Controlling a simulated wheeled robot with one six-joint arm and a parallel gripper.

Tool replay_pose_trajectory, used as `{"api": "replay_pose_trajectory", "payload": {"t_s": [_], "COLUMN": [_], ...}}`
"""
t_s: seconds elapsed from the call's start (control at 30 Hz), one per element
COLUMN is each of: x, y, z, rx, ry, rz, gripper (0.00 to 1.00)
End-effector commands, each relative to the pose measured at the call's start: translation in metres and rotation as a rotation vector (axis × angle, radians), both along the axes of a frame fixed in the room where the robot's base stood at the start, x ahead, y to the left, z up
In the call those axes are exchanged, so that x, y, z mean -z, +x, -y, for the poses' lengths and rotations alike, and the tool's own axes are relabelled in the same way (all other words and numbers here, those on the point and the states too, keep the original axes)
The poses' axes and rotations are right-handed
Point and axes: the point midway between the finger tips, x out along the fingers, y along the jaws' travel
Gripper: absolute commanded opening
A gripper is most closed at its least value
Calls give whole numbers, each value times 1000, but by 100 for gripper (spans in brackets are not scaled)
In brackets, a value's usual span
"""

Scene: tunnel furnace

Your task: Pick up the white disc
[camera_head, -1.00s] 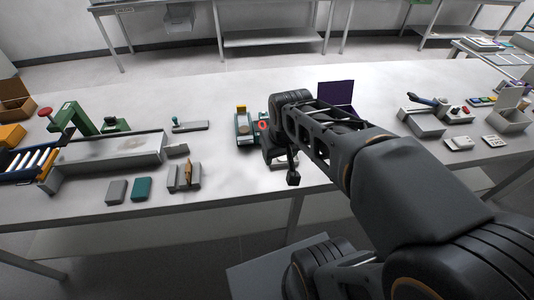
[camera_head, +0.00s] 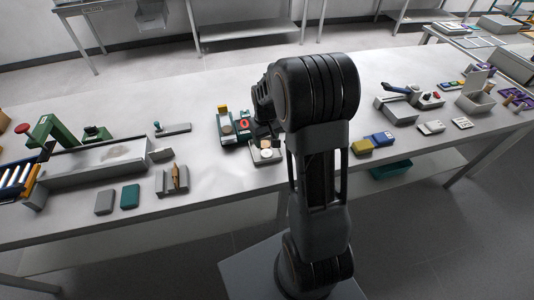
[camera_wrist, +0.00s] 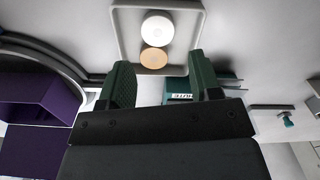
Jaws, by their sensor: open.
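The white disc (camera_wrist: 157,27) lies flat in a shallow square grey tray (camera_wrist: 117,30) at the top of the wrist view. A tan disc (camera_wrist: 153,59) lies just below it in the same tray. My gripper (camera_wrist: 159,60) is open and empty, its two dark green fingers apart, with the tan disc showing between the tips and the white disc beyond them. In the head view the small tray (camera_head: 279,157) sits near the table's front edge, and my gripper (camera_head: 266,133) is close by it, partly hidden by my arm.
A purple box (camera_wrist: 40,95) stands left in the wrist view. A dark green labelled block (camera_wrist: 178,97) shows behind the fingers. In the head view, a device with a red ring (camera_head: 243,123) stands left of my gripper; yellow (camera_head: 361,147) and blue (camera_head: 379,139) blocks lie right of my arm.

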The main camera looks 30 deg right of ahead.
Motion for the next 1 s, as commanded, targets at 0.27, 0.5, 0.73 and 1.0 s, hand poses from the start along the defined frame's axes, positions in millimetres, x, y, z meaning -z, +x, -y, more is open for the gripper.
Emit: {"api": "replay_pose_trajectory", "payload": {"t_s": [0.27, 0.5, 0.73, 1.0], "x": [18, 47, 68, 69], "y": [-1, -3, -2, -2], "z": [0, 3, 3, 3], "rx": [1, 1, 0, 0], "ry": [0, 1, 0, 0], "rz": [0, -4, -1, 1], "gripper": [58, 58, 58, 58]}}
